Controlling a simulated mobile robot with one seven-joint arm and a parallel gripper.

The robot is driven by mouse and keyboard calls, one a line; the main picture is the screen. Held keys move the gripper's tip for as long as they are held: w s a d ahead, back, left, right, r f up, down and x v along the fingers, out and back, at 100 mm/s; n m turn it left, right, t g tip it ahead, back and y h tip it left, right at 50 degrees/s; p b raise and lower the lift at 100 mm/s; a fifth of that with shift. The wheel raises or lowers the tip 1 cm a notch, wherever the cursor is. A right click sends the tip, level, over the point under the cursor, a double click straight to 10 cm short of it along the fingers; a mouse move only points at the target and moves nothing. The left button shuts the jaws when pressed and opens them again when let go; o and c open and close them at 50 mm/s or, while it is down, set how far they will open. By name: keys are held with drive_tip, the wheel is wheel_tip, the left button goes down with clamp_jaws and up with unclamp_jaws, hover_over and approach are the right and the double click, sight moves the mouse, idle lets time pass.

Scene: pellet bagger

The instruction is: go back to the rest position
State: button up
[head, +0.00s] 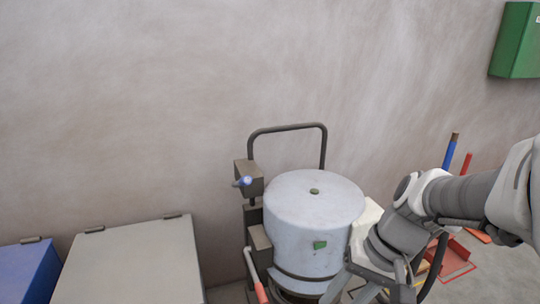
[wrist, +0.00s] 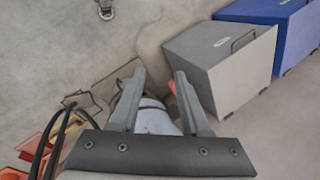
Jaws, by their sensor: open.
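My gripper (head: 372,294) is at the bottom of the head view, in front and to the right of the pellet bagger, with its tips near the frame's lower edge. In the wrist view my gripper (wrist: 160,76) shows two grey fingers standing apart, with nothing held between them. The pellet bagger has a pale drum (head: 313,215) on a dark frame, with a blue knob (head: 242,182), a green patch (head: 320,245) and a red-handled lever (head: 261,291). In the wrist view the drum (wrist: 153,116) shows beyond the fingers, partly hidden. I cannot tell the exact gap between them.
A grey lidded bin (head: 130,262) and a blue bin (head: 25,272) stand at the left. Red and blue handled tools (head: 450,151) and a red dustpan-like item (head: 458,262) are at the right. A green box (head: 516,40) hangs on the wall.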

drive_tip(key=s+d+r+n+t+h+p, duration=0.1)
drive_tip(key=r+t+h+p, duration=0.1)
drive_tip(key=r+p, duration=0.7)
drive_tip(key=s+d+r+n+t+h+p, duration=0.1)
drive_tip(key=s+r+t+h+p, duration=0.1)
drive_tip(key=r+p, duration=0.7)
wheel_tip(320, 180, up, 8)
drive_tip(key=shift+d+r+t, duration=0.1)
drive_tip(key=shift+d+t, duration=0.3)
drive_tip(key=shift+t, duration=0.3)
